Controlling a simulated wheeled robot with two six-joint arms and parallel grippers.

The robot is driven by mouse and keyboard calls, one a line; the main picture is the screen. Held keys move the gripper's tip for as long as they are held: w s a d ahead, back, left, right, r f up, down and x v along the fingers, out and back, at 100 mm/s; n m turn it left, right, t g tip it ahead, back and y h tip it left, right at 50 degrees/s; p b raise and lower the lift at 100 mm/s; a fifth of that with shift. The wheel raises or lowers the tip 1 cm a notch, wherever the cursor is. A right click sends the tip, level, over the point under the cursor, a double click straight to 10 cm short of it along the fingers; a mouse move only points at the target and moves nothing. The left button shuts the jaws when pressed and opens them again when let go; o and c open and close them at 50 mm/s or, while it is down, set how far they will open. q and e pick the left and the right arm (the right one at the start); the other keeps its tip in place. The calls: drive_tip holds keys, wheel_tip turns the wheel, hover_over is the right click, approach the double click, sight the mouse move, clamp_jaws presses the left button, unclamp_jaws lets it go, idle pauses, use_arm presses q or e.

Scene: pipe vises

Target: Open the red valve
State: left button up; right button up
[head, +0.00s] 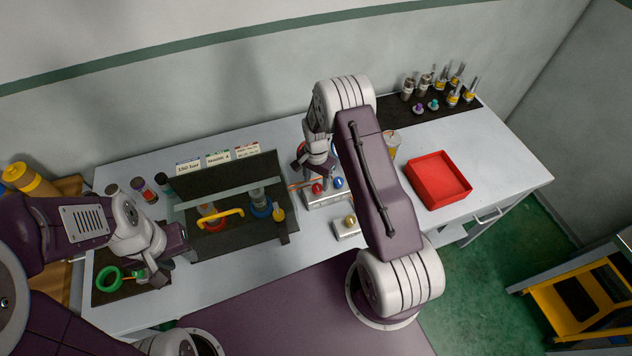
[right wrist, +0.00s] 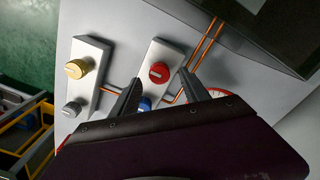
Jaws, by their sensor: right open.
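The red valve is a round red knob (right wrist: 159,72) with a pale bar across its face, on a white block (right wrist: 165,55). In the head view the red knob (head: 318,188) sits at the block's left, beside a blue knob (head: 338,183). My right gripper (right wrist: 160,77) is open, with its fingertips on either side of the red knob in the wrist view. I cannot tell whether they touch it. In the head view my right gripper (head: 318,168) is just above the block. My left gripper (head: 160,274) is at the table's left end near a green ring (head: 107,279); its jaws are unclear.
A second block with a yellow knob (right wrist: 76,68) stands beside the first. Copper pipes (right wrist: 205,42) run from the block. A dark rack with a yellow handle (head: 221,219) stands to the left.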

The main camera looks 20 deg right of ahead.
sight(317, 187)
wheel_tip(317, 187, down, 2)
drive_tip(key=shift+f, duration=0.2)
drive_tip(key=shift+d+f+p, duration=0.25)
drive_tip(key=shift+f+p, duration=0.05)
drive_tip(key=shift+f, duration=0.15)
drive_tip(key=shift+a, duration=0.15)
drive_tip(key=c, duration=0.5)
clamp_jaws()
use_arm(q)
drive_tip(key=shift+d+r, duration=0.15)
drive_tip(key=shift+r, duration=0.4)
